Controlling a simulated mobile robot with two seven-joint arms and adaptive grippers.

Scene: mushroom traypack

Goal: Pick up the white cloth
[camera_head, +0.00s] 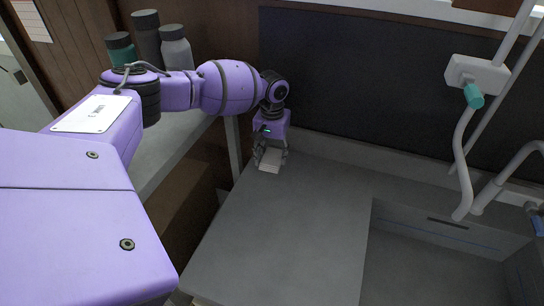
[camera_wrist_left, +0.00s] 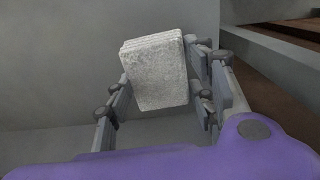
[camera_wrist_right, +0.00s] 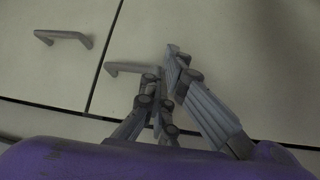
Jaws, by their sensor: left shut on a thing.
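The white cloth (camera_head: 270,160) is a small, folded, pale block at the back left of the grey counter. It also shows large in the left wrist view (camera_wrist_left: 155,75), with stacked layers along its top edge. My left gripper (camera_head: 270,152) points down at it, with its fingers on either side of the cloth; the left wrist view shows the fingers (camera_wrist_left: 165,95) closed on its sides. I cannot tell if the cloth still touches the counter. My right gripper (camera_wrist_right: 172,75) shows only in the right wrist view, in front of cabinet fronts, with nothing seen between its fingers.
The grey counter (camera_head: 285,235) is clear in front of the cloth. A sink (camera_head: 440,265) is at the right, with a faucet (camera_head: 490,195) and a hose (camera_head: 460,150) behind it. Bottles (camera_head: 176,48) stand at the back left. Cabinet handles (camera_wrist_right: 62,36) are near my right gripper.

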